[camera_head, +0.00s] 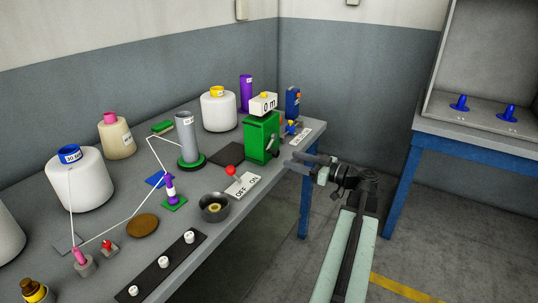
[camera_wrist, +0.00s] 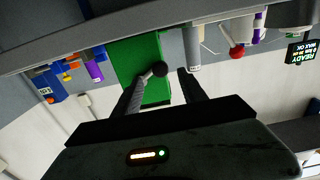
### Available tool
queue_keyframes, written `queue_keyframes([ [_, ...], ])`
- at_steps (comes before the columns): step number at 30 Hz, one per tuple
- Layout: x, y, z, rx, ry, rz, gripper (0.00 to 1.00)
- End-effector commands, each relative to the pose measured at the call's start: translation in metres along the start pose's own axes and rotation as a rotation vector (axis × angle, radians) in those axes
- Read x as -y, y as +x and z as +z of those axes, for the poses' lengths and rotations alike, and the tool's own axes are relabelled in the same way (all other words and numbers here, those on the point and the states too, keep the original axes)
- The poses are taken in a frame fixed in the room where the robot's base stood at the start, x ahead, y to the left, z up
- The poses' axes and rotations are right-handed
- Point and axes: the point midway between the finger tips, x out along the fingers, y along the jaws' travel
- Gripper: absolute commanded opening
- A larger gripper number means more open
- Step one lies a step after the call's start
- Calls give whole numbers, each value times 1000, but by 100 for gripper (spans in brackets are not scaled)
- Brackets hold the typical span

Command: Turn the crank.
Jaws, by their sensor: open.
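The crank is on the side of a green box (camera_head: 262,137) on the workbench; in the head view its dark handle (camera_head: 273,150) is small. In the wrist view the green box (camera_wrist: 142,55) fills the middle, and the black crank knob (camera_wrist: 159,69) sits on a short grey arm. My gripper (camera_head: 296,160) is open, at the bench's right edge, just right of the crank. In the wrist view my gripper (camera_wrist: 160,82) has one finger on each side of the knob. I cannot tell whether a finger touches it.
A white "0 m" display (camera_head: 263,104) tops the green box. Thread runs across the bench at left. A second blue-legged table (camera_head: 480,139) stands right; floor between is clear.

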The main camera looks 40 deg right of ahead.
Motion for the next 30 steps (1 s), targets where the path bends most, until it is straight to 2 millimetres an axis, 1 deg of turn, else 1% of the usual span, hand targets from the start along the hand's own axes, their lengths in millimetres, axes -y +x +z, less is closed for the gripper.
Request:
queue_keyframes([
  [2, -1, -1, -1, -3, -3, 2, 50],
  [5, -1, 5, -1, -2, -2, 2, 50],
  [8, -1, 20, -1, -1, -1, 2, 50],
  [13, -2, 52, -1, -1, 0, 4, 50],
  [15, -3, 62, -1, 0, 0, 4, 50],
  [18, -3, 71, -1, 0, 0, 6, 50],
  [21, -3, 74, -1, 0, 0, 7, 50],
  [27, -3, 74, -1, 0, 0, 8, 50],
  [29, -3, 74, -1, 0, 0, 8, 33],
  [30, -3, 74, -1, 0, 0, 8, 22],
])
